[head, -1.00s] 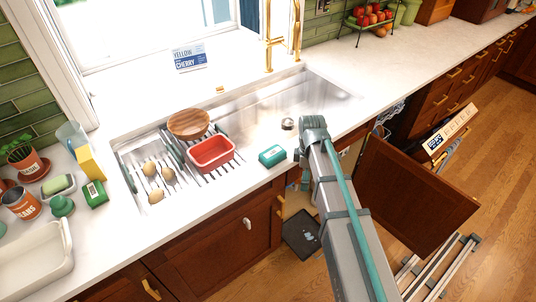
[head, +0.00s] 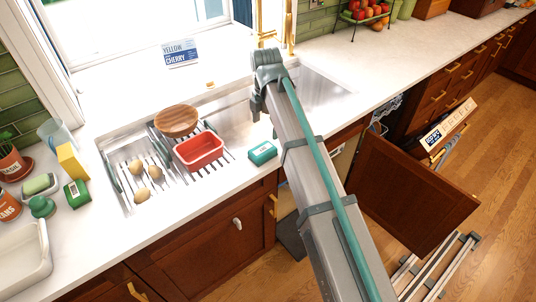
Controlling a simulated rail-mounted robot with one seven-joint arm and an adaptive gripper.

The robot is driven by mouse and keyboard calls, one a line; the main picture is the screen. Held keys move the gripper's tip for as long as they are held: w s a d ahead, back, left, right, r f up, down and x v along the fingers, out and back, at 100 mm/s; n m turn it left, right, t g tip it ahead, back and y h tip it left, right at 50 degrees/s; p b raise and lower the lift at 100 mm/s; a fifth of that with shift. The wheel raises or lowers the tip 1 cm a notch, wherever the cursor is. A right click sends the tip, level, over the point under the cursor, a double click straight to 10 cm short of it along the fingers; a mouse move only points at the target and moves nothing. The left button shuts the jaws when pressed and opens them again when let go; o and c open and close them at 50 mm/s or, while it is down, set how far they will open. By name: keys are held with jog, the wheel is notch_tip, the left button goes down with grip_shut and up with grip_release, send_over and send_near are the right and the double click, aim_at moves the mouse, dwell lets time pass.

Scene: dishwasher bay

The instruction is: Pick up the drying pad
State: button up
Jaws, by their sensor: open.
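No object in the head view is plainly marked as the drying pad. A dark grey flat panel (head: 291,236) shows low by the open cabinet below the counter, partly covered by my arm. It may be the pad, but I cannot tell. My arm reaches from the lower right up over the sink, and its top joint is in front of the tap. My gripper is hidden behind the arm, so its fingers and anything near them do not show.
The sink (head: 330,92) holds a rack with a red tub (head: 199,151), a wooden bowl (head: 177,120) and several potatoes. An open cabinet door (head: 415,195) and a pulled-out rack (head: 440,268) take up floor space.

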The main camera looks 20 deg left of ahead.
aim_at(264, 148)
jog(key=shift+s+a+f, duration=0.15)
jog(key=shift+a+f, duration=0.05)
jog(key=shift+f, duration=0.1)
jog(key=shift+a+f+p, duration=0.2)
jog(key=shift+f+p, duration=1.65)
jog(key=shift+f, duration=3)
jog(key=c, duration=1.2)
jog(key=shift+r, duration=0.1)
jog(key=shift+r+b, duration=0.3)
jog(key=shift+r, duration=0.5)
jog(key=s+d+r+b, duration=0.1)
jog(key=s+d+r, duration=0.2)
jog(key=s+d+r+b, duration=0.2)
jog(key=s+d+r, duration=0.1)
jog(key=s+r, duration=0.1)
jog(key=s+d+r+b, duration=0.1)
jog(key=s+d+r, duration=0.2)
jog(key=r, duration=0.1)
jog(key=shift+s+r+b, duration=0.1)
jog(key=shift+s+b, duration=0.25)
jog(key=shift+b, duration=0.05)
